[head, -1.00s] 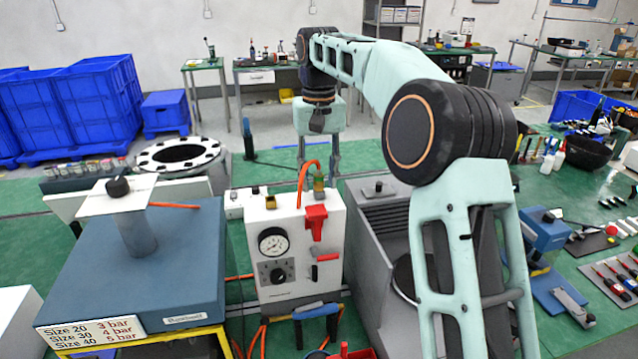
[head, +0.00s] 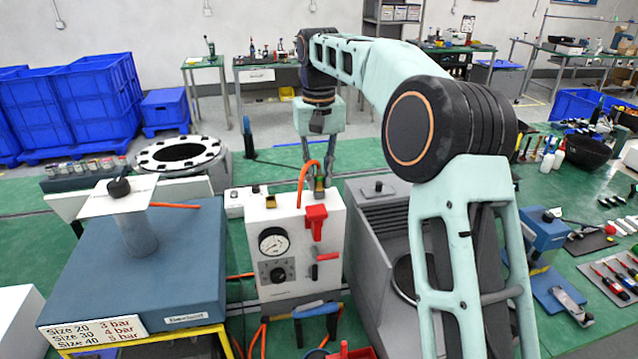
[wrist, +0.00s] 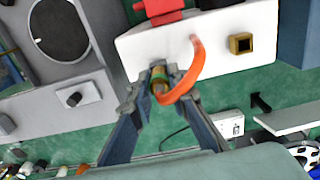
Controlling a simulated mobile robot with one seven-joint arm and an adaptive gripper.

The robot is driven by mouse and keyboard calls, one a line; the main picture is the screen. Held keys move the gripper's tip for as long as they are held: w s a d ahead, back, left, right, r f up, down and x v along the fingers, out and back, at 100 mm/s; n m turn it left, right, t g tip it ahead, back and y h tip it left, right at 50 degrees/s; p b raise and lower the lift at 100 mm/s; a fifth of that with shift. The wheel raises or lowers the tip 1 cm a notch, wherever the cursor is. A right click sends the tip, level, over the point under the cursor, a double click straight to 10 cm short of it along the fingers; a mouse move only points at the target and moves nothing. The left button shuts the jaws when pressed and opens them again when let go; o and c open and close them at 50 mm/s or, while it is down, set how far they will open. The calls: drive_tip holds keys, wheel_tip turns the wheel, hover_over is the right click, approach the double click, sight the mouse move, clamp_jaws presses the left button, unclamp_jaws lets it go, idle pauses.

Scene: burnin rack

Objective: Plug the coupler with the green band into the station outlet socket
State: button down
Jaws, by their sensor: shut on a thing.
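The coupler with the green band (wrist: 160,86) stands at the top edge of the white station box (head: 290,250), an orange hose (wrist: 189,80) curving off it. My gripper (wrist: 161,72) is shut on the coupler, fingers on both sides of it. In the head view my gripper (head: 320,182) reaches down from behind the box, and the fingers partly hide the coupler. What is under the coupler's lower end is hidden. A square brass fitting with a dark opening (wrist: 240,43) sits apart on the box top; I cannot tell if this is the outlet socket.
The box front carries a gauge (head: 273,241), a black knob (head: 278,275) and a red lever (head: 316,220). A grey ribbed unit (head: 378,230) stands close on the right. A blue block with a post (head: 140,270) stands left. Green bench shows behind the box.

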drive_tip(key=shift+r+p, duration=0.95)
drive_tip(key=shift+r, duration=2)
drive_tip(key=c, duration=2.5)
unclamp_jaws()
clamp_jaws()
drive_tip(key=shift+a+r, duration=0.1)
